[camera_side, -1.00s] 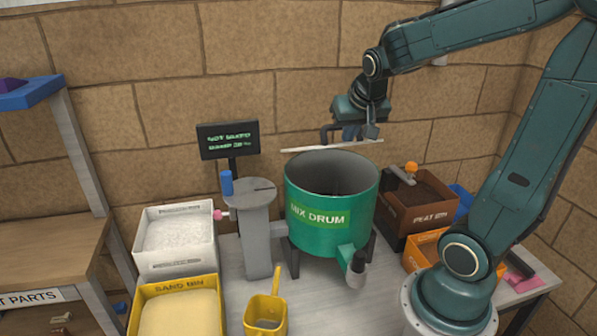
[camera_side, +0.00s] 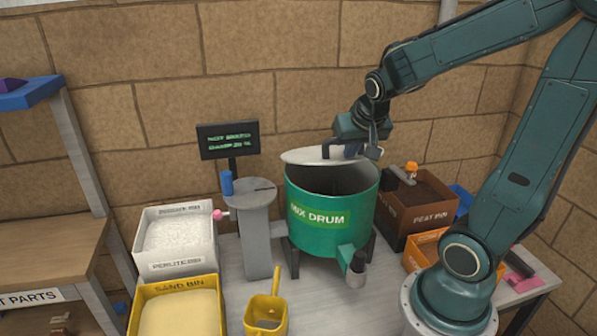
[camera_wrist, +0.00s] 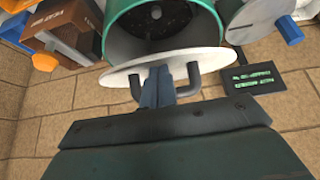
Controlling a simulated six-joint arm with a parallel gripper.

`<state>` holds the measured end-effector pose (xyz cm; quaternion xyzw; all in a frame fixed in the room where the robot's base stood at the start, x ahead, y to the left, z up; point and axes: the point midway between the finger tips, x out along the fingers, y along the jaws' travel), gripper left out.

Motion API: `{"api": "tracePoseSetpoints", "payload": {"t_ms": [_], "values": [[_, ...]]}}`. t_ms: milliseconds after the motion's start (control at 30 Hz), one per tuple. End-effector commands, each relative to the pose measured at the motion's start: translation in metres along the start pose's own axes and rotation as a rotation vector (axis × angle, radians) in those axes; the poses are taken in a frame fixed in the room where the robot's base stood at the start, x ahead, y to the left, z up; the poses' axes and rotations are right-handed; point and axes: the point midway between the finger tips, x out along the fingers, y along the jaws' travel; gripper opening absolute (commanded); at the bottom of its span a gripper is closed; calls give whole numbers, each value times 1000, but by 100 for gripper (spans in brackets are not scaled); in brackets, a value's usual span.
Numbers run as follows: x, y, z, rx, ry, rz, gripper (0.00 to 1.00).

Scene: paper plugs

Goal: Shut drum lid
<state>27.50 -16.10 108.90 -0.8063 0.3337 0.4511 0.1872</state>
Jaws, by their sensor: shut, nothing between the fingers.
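The green mix drum (camera_side: 302,239) stands on the table with its dark mouth partly uncovered. Its pale round lid (camera_side: 298,156) is tilted over the back of the mouth, with a gap in front. In the wrist view the lid (camera_wrist: 120,77) shows its outer face and a dark bracket handle (camera_wrist: 193,78); the drum's dark inside (camera_wrist: 165,22) shows beyond it. My gripper (camera_side: 347,152) is at the lid's outer side. Its fingers (camera_wrist: 158,80) are shut and empty, between the handle's two posts and close to the lid. I cannot tell whether they touch it.
A perlite bin (camera_side: 175,265) and sand bin (camera_side: 147,288) stand left, with a yellow scoop (camera_side: 266,314) in front. A grey pedestal (camera_side: 257,240) with a blue knob and the screen (camera_side: 228,140) are beside the drum. A peat bin (camera_side: 420,215) is right.

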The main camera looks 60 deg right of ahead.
Motion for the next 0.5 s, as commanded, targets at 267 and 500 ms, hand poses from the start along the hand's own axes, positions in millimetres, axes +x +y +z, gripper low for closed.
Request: {"api": "tracePoseSetpoints", "payload": {"t_ms": [267, 500], "values": [[8, 0, 8, -2, -3, 1, 0], [18, 0, 20, -1, -2, 1, 0]]}}
